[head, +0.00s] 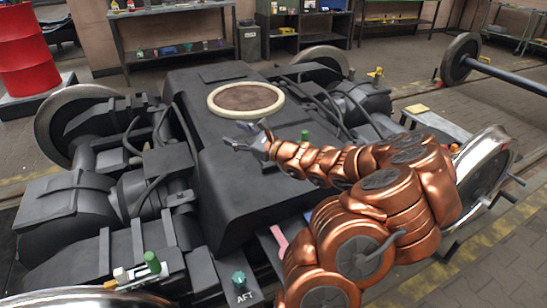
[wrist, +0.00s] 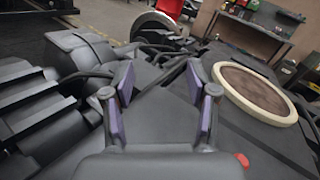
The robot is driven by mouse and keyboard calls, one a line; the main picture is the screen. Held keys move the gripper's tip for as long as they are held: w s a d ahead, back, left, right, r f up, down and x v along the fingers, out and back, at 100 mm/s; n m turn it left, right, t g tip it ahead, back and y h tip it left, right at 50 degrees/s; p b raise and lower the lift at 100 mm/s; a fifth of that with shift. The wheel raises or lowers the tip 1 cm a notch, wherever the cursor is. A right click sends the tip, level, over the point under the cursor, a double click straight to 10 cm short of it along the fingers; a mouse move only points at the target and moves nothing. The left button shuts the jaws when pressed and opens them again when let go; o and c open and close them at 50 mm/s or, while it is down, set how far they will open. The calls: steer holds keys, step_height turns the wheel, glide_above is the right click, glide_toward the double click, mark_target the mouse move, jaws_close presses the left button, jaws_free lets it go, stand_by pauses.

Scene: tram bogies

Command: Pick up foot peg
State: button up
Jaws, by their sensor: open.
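My gripper (head: 243,138) is open and empty. It hangs above the dark bogie frame (head: 225,180), just below and left of the cream-rimmed round pad (head: 246,99). In the wrist view my gripper (wrist: 160,82) shows two purple-padded fingers spread apart over the dark frame, with nothing between them. The pad (wrist: 255,90) is to their right there. I cannot make out with certainty which thing is the foot peg. Dark rods (head: 510,179) stick out by the wheel at the right, and a pink piece (head: 279,236) lies low near my arm.
A green-capped part (head: 152,262) and a teal knob (head: 239,280) by an "AFT" mark stand at the front. Black hoses (head: 163,125) curve along the frame. A steel wheel (head: 485,168) is at the right. Shelves (head: 180,40) and a red drum (head: 22,50) are behind.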

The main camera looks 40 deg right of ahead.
steer(key=s+d+f+m+h, duration=0.2)
steer(key=d+f, duration=0.1)
steer(key=d, duration=0.2)
steer(key=s+d+f+m+h+b, duration=0.1)
steer(key=s+d+f+m+h, duration=0.1)
steer(key=d+f+m+h, duration=0.1)
steer(key=s+d+f+m+h+b, duration=0.1)
steer(key=s+d+f+m+h, duration=0.1)
steer(key=d+f, duration=0.3)
steer(key=shift+d+f+m, duration=0.25)
steer(key=shift+d+m, duration=0.45)
steer(key=shift+d, duration=0.5)
steer(key=shift+w+d, duration=0.25)
steer(key=shift+w, duration=0.95)
steer(key=shift+w+r, duration=0.1)
steer(key=shift+w, duration=0.7)
steer(key=shift+w+d+r+b, duration=0.15)
steer(key=shift+w+b, duration=0.1)
steer(key=shift+w, duration=0.7)
steer(key=shift+w+d+b, duration=0.1)
steer(key=shift+w+b, duration=0.1)
steer(key=shift+w, duration=0.75)
steer(key=shift+c, duration=0.2)
jaws_close()
